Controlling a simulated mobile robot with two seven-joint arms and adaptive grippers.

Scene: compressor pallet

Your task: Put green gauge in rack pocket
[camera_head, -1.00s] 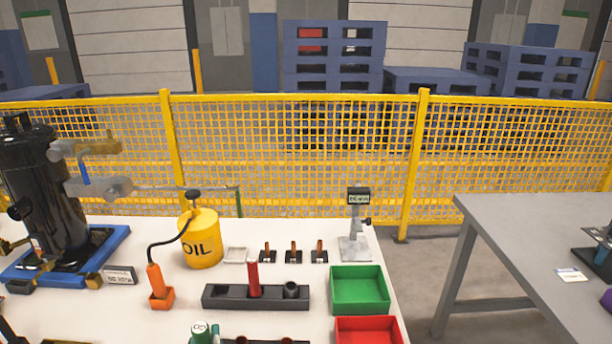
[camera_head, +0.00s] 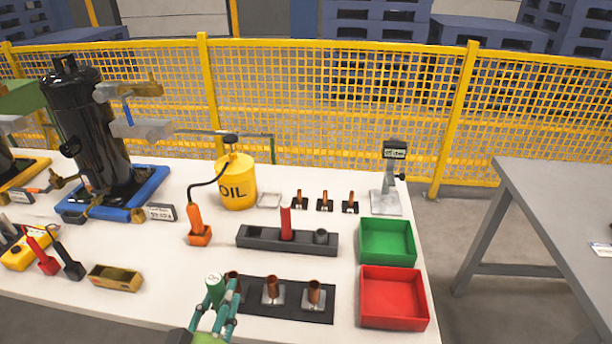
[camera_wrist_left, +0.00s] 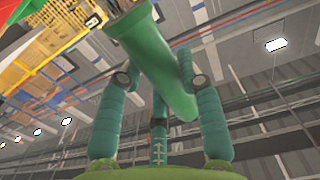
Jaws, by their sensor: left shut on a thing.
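The green gauge (camera_head: 214,286) is a green cylinder with a pale marked top, low in the middle of the head view. My left gripper (camera_head: 226,298), with teal fingers, is shut on it. The left wrist view shows the green gauge (camera_wrist_left: 160,62) tilted between the fingers (camera_wrist_left: 160,85). The rack (camera_head: 262,238) is a long dark grey block further back and to the right. A red gauge (camera_head: 286,222) stands upright in its middle, and a dark round collar (camera_head: 321,237) is at its right end. The left pocket's opening cannot be made out. My right gripper is not in view.
A black strip (camera_head: 290,310) with copper stubs lies just right of the gripper. Green (camera_head: 388,262) and red (camera_head: 394,323) trays stand at the right. Bare table lies left of the gripper.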

